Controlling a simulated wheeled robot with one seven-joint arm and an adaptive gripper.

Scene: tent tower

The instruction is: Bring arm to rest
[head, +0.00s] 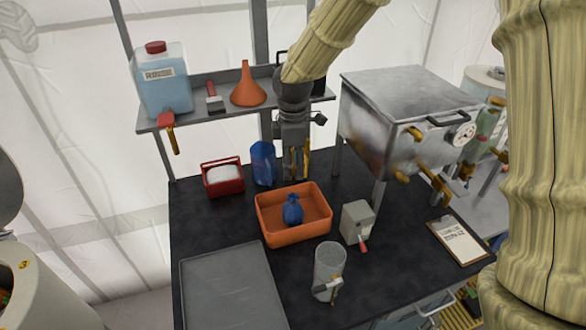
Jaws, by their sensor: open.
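My gripper (296,172) points down above or just behind the back part of the black table (330,265). It is open, and I see nothing held between its fingers. My arm reaches down to it from the top of the picture in a cream sleeve. An orange bin (270,238) stands in front of the gripper, with a tied blue bag (293,211) inside it. A blue upright container (263,163) stands just left of the gripper; I cannot tell whether they touch.
A shelf (215,112) behind holds a blue jug (162,80) and an orange funnel (247,85). A metal box (408,118) stands right of the gripper. A red caddy (223,178), grey tray (235,290), clear cylinder (329,268), small grey device (357,222) and clipboard (459,241) are on the table.

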